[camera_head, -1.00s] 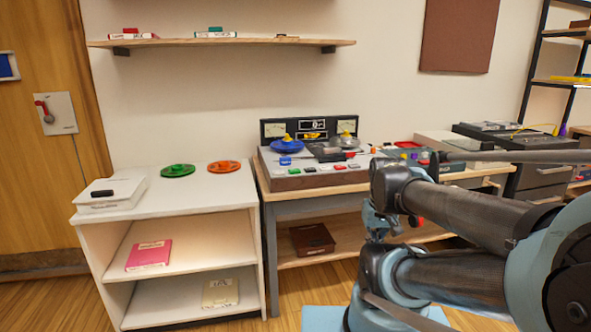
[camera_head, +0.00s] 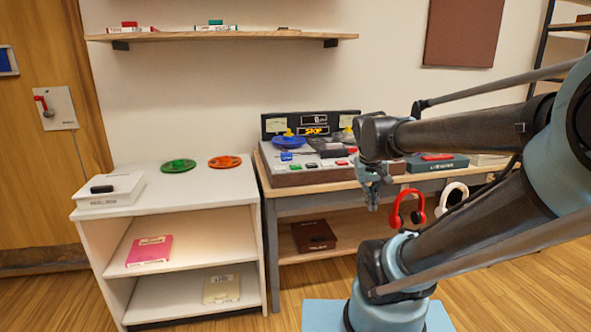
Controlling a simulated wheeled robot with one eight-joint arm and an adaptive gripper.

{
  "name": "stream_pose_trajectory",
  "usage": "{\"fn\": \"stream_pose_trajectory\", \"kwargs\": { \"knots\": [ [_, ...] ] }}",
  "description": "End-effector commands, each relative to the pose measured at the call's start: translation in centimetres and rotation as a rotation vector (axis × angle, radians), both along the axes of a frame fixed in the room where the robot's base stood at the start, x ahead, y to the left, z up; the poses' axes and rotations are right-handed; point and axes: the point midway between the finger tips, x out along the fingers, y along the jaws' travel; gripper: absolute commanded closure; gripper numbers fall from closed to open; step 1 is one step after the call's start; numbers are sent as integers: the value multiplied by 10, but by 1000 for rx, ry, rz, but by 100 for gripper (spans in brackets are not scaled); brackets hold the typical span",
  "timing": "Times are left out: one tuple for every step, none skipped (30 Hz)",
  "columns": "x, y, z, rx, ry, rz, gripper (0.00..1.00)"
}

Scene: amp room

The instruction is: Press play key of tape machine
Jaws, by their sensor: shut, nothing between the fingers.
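The tape machine (camera_head: 305,178) stands on the table against the wall, with two meters and a lit orange display (camera_head: 315,131) that seems to read STOP. A blue reel (camera_head: 288,143) sits on its left side; the other reel, to the right, is partly hidden. A row of small keys runs along its front, including a green key (camera_head: 295,167) and a red key (camera_head: 341,162). The key markings are too small to read. My gripper (camera_head: 372,203) hangs pointing down, shut and empty, in front of the machine's right end and apart from the keys. My arm hides that end.
A white shelf unit (camera_head: 165,212) with green and orange reels stands to the left. Red headphones (camera_head: 398,211) and white headphones (camera_head: 441,203) hang below the table's front edge, close to my arm. A wall shelf (camera_head: 220,36) is above. Open floor lies in front.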

Motion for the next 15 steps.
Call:
{"fn": "stream_pose_trajectory", "kwargs": {
  "knots": [
    [17, 5, 10, -20, -9, 10, 100],
    [26, 7, 16, -32, -14, 13, 100],
    [38, 10, 23, -48, -24, 16, 100],
    [47, 13, 28, -60, -30, 20, 100],
    [56, 16, 33, -72, -37, 22, 100],
    [69, 21, 39, -88, -47, 27, 100],
    [78, 24, 44, -99, -54, 30, 100],
    [87, 28, 48, -110, -62, 33, 100],
    [100, 34, 54, -125, -73, 37, 100],
    [109, 39, 58, -136, -83, 40, 100],
    [118, 44, 62, -147, -92, 44, 100],
    [131, 51, 68, -162, -105, 49, 100],
    [140, 57, 71, -171, -114, 52, 100],
    [150, 62, 75, -183, -124, 56, 100],
    [162, 72, 79, -195, -138, 60, 100]
  ]
}}
